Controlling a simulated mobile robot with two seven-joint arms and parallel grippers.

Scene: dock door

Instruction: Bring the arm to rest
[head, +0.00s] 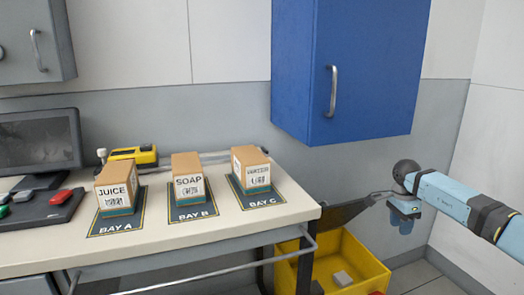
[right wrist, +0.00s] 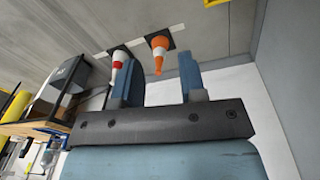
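My right arm comes in from the right edge of the head view. Its light blue forearm ends in a dark wrist, and the right gripper (head: 404,219) hangs below it, above and right of the yellow bin. In the right wrist view the two blue fingers of this gripper (right wrist: 157,72) stand apart with nothing between them. My left gripper shows in neither view.
A bench (head: 245,222) holds juice (head: 115,186), soap (head: 188,179) and a third carton (head: 251,168) on bay mats. A blue cabinet (head: 350,65) hangs above. A yellow bin (head: 364,261) stands on the floor. Two cones (right wrist: 158,55) show in the wrist view.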

